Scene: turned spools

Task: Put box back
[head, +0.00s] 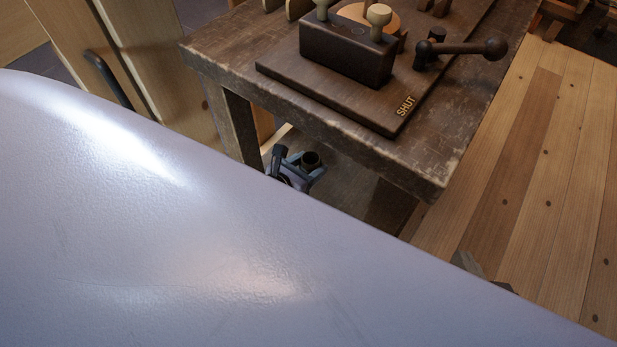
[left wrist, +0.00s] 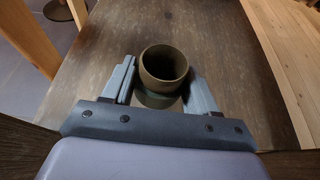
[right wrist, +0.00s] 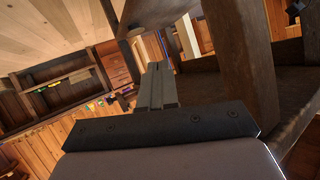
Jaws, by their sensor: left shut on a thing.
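The task's box appears to be a round, olive-brown, open-topped pot (left wrist: 163,68). My left gripper (left wrist: 162,82) is shut on it, with a finger at each side, over a brown wooden surface. I cannot tell whether its base touches that surface. In the head view my left gripper (head: 293,170) and the pot's dark mouth (head: 311,159) show low beside the workbench (head: 225,68), below its top. In the right wrist view my right gripper (right wrist: 157,68) has its fingers together with nothing seen between them, near dark wooden legs.
On the bench lies a dark board (head: 340,105) marked SHUT. It carries a dark block (head: 345,55) with pale knobs and a ball-ended lever (head: 465,48). My large pale body part hides the lower left of the head view. Plank floor (head: 540,190) is clear at right.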

